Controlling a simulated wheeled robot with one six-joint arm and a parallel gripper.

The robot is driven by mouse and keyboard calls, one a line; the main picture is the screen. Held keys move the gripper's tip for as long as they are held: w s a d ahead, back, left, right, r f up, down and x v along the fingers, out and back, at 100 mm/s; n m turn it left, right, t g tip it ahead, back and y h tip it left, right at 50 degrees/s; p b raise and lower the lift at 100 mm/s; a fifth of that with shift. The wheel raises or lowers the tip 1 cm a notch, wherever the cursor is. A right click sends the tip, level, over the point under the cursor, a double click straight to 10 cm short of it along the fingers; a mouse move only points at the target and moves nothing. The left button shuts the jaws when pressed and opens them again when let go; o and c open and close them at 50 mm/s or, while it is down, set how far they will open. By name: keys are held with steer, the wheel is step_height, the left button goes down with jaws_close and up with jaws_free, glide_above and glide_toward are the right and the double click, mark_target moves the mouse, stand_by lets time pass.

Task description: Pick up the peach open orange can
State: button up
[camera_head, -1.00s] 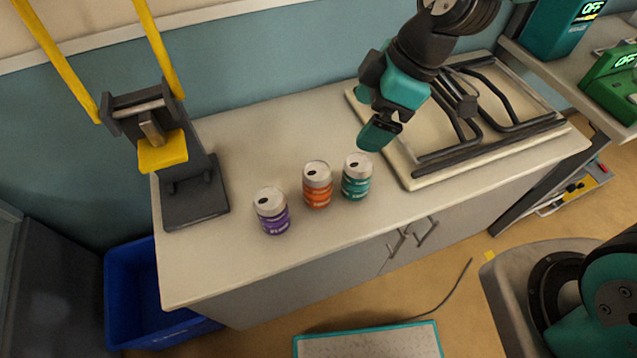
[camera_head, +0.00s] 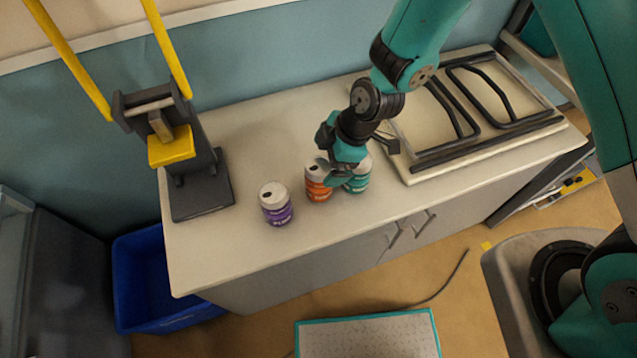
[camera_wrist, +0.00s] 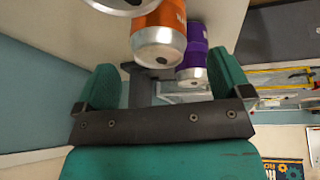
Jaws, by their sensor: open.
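The orange can (camera_head: 317,184), with a silver top and a dark opening, stands on the counter in the middle of a row of three cans. In the wrist view the orange can (camera_wrist: 160,38) shows just beyond the jaws, roughly midway between them. My gripper (camera_head: 342,178) is over the orange and teal cans, partly hiding both in the head view. In the wrist view its two teal fingers (camera_wrist: 163,88) are wide apart with nothing between them. I cannot tell whether a finger touches a can.
A purple can (camera_head: 275,205) stands left of the orange one; the teal can (camera_head: 359,177) stands close on its right. A yellow-and-black press (camera_head: 180,165) stands at the counter's left, a board with black bars (camera_head: 480,140) at its right. The front counter is clear.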

mark_target(323, 167)
steer(key=shift+p+x, duration=1)
steer(key=shift+x, duration=1.65)
steer(key=shift+c, duration=0.2)
steer(key=c, duration=1.2)
